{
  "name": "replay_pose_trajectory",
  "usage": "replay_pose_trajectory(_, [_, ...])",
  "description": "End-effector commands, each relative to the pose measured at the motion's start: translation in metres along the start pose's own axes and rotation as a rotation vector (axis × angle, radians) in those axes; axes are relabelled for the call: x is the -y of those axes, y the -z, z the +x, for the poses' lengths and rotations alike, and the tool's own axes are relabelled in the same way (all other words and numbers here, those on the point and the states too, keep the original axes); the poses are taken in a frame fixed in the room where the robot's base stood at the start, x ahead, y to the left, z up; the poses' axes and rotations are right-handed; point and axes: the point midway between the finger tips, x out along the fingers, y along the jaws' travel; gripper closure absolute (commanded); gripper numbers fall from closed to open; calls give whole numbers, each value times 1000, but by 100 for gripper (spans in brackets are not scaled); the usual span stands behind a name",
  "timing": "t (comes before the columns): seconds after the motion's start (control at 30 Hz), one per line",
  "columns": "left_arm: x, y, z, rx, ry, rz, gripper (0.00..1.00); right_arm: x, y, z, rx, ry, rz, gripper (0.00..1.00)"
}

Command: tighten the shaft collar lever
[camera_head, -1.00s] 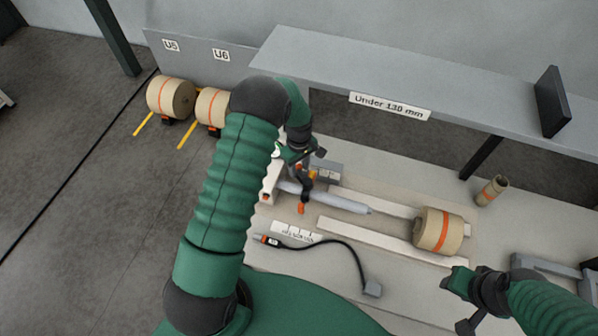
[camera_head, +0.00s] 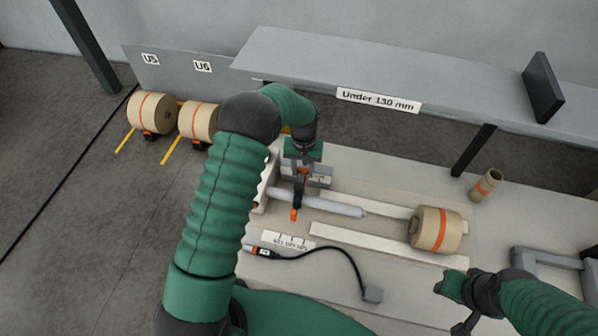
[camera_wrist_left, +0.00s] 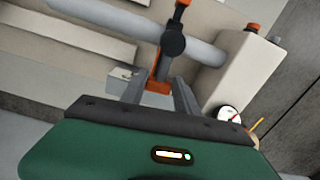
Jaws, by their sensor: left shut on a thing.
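The grey shaft (camera_head: 335,206) sticks out to the right from a pale block on the bench. A black collar (camera_wrist_left: 173,44) sits around the shaft near the block; in the head view it shows as a dark ring with an orange end (camera_head: 294,214) below it. The orange lever (camera_wrist_left: 158,82) runs from the collar to between my left gripper's fingers (camera_wrist_left: 157,92). My left gripper (camera_head: 301,172) is shut on the lever, just behind the shaft. My right gripper (camera_head: 452,287) is at the lower right, away from the collar; its jaws are unclear.
A kraft roll (camera_head: 436,230) lies on the bench by pale rails, right of the shaft's end. A cardboard core (camera_head: 487,185) stands behind it. A cabled tool (camera_head: 262,252) lies in front. A shelf (camera_head: 400,80) overhangs the back. More rolls (camera_head: 152,113) are on the floor left.

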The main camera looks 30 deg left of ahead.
Motion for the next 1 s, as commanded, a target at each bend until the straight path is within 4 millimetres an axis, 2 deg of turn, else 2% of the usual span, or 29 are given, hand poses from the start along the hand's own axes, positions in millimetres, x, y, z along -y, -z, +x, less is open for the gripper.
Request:
replay_pose_trajectory(0.03, [-5,9,-4,-29,-7,24,100,0,0,2,0,0,0,64])
replay_pose_trajectory(0.33, [-12,8,-5,-30,-7,120,100,0,-1,4,0,0,0,64])
replay_pose_trajectory(0.8, [-18,7,-6,-30,-10,138,100,0,-1,4,0,0,0,64])
replay_pose_trajectory(0.83, [-18,7,-6,-29,-10,138,61,0,-1,4,0,0,0,64])
replay_pose_trajectory(1.0, [-17,6,-5,-25,-8,136,42,0,-1,4,0,0,0,64])
